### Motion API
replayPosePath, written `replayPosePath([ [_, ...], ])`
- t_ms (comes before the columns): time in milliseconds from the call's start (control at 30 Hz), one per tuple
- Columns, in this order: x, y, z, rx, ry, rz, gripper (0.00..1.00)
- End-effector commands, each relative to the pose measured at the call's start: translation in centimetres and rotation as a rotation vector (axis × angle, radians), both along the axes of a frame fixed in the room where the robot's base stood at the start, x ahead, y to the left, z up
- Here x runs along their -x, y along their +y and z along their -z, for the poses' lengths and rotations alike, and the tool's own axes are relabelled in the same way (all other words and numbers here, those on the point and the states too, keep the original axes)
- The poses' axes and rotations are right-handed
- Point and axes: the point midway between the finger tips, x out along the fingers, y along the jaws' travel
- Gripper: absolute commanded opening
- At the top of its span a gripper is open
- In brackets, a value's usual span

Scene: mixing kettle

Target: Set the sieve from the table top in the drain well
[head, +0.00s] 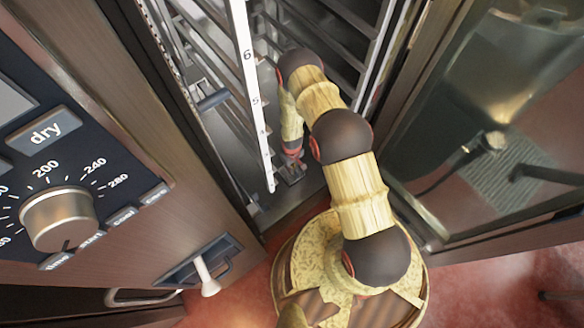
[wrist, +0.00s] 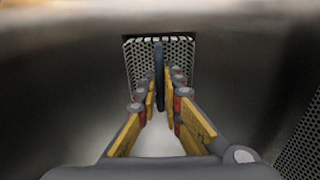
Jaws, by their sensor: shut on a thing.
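The sieve (wrist: 186,52) is a perforated metal piece ahead of my fingers in the wrist view, with a dark upright grip (wrist: 158,62) in its middle. My gripper (wrist: 160,82) is shut on this grip. The sieve lies within the outline of a dark square opening, apparently the drain well (wrist: 128,40); I cannot tell whether it is seated or just above it. In the head view my gripper (head: 291,172) points down inside the open cabinet, near its floor. The sieve cannot be made out there.
A white numbered rail (head: 249,85) and metal racks stand left of my arm. The open glass door (head: 490,120) is at the right. A control panel with a knob (head: 58,218) is at the left. Another perforated surface (wrist: 303,140) shows at the right in the wrist view.

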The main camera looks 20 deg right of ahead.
Motion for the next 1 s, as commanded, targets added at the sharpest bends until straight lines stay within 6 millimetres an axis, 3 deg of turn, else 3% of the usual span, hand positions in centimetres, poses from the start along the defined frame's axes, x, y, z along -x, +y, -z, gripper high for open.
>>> replayPosePath([
  [700, 0.0, 0.0, 2.4, 0.0, 0.0, 0.0, 0.0],
  [1000, 0.0, 0.0, 2.4, 0.0, 0.0, 0.0, 0.0],
])
